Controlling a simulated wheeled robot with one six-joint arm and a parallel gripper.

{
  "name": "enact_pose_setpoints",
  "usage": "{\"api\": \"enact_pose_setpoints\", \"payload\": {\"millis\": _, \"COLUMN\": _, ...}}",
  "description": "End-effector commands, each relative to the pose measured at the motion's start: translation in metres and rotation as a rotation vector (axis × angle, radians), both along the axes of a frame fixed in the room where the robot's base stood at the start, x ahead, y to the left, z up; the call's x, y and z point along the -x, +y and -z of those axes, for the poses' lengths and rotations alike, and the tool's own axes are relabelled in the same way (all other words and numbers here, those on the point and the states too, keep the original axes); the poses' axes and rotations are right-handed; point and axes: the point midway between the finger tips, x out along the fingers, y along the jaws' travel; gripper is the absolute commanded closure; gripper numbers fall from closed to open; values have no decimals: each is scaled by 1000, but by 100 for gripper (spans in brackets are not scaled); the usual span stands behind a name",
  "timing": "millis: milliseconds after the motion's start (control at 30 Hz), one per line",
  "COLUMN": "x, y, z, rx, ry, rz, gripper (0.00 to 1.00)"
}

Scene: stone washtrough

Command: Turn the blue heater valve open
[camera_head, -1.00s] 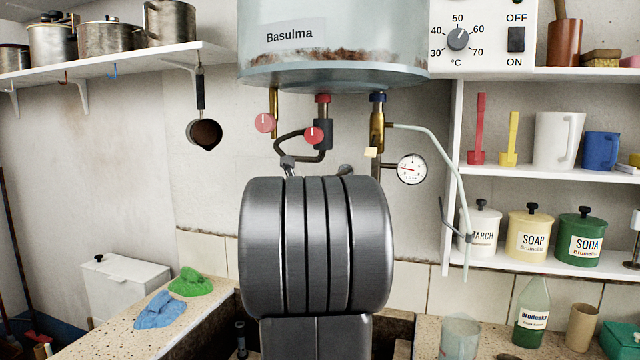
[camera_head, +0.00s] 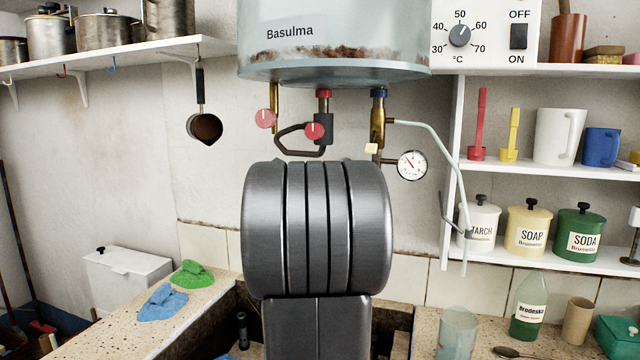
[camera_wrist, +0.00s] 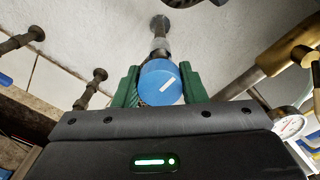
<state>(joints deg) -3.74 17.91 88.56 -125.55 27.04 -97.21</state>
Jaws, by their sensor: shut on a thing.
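The blue valve knob (camera_wrist: 155,82) shows in the middle of the wrist view, a round blue face with a short white mark lying diagonally. A grey stem and pipe run from behind it to the pale wall. My gripper (camera_wrist: 162,88) has its green fingers on both sides of the knob and is shut on it. In the head view the knob and my gripper are hidden behind my dark arm. The heater tank (camera_head: 335,40), labelled Basulma, hangs above.
Two red knobs (camera_head: 314,131) and brass pipes hang under the tank. A round gauge (camera_head: 411,165) and a pale bent pipe (camera_head: 440,150) are to the right. Shelves with jars (camera_head: 527,228) stand further right. Blue and green cloths (camera_head: 162,303) lie on the left ledge.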

Motion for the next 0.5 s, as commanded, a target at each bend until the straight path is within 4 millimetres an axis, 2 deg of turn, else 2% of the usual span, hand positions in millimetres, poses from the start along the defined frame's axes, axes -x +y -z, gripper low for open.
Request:
{"api": "enact_pose_setpoints", "payload": {"millis": 33, "x": -1, "y": -1, "z": 7, "rx": -2, "ry": 11, "rz": 2, "gripper": 85}}
{"api": "enact_pose_setpoints", "payload": {"millis": 133, "x": -1, "y": -1, "z": 7, "rx": -3, "ry": 11, "rz": 2, "gripper": 85}}
{"api": "enact_pose_setpoints", "payload": {"millis": 167, "x": -1, "y": -2, "z": 7, "rx": -3, "ry": 11, "rz": 2, "gripper": 56}}
{"api": "enact_pose_setpoints", "payload": {"millis": 233, "x": 0, "y": -1, "z": 6, "rx": -2, "ry": 10, "rz": 2, "gripper": 43}}
{"api": "enact_pose_setpoints", "payload": {"millis": 500, "x": 5, "y": 4, "z": 0, "rx": 2, "ry": 0, "rz": 1, "gripper": 41}}
